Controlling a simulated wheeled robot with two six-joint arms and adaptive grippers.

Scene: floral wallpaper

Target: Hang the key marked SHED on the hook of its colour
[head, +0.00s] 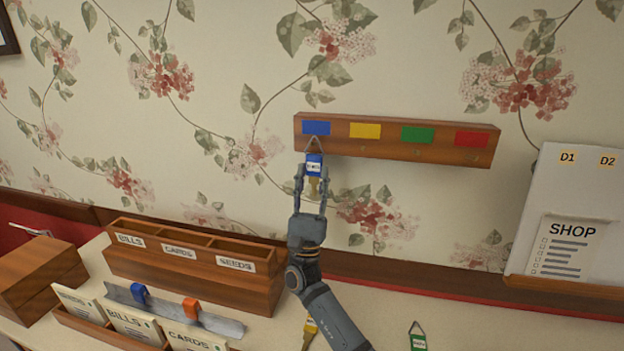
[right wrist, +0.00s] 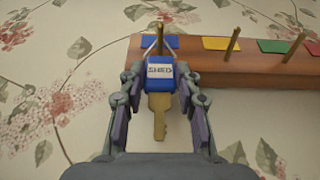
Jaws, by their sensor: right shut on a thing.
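The SHED key (right wrist: 159,115) has a blue tag (right wrist: 160,72) reading SHED and a wire loop at its top. My right gripper (head: 314,172) is shut on the blue tag, with the key hanging down between its fingers. In the head view the tag (head: 314,163) is just below the blue patch (head: 317,128) of the wooden hook rack (head: 390,150). In the right wrist view the loop overlaps the brass hook (right wrist: 160,38) by the blue patch; I cannot tell whether it is around the hook or in front of it. My left gripper is out of view.
The rack also has yellow, green and red patches with hooks. A yellow-tagged key (head: 310,327) and a green-tagged key (head: 418,338) lie on the table below. A wooden sorter (head: 195,275) stands left, and a white board (head: 570,200) is at right.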

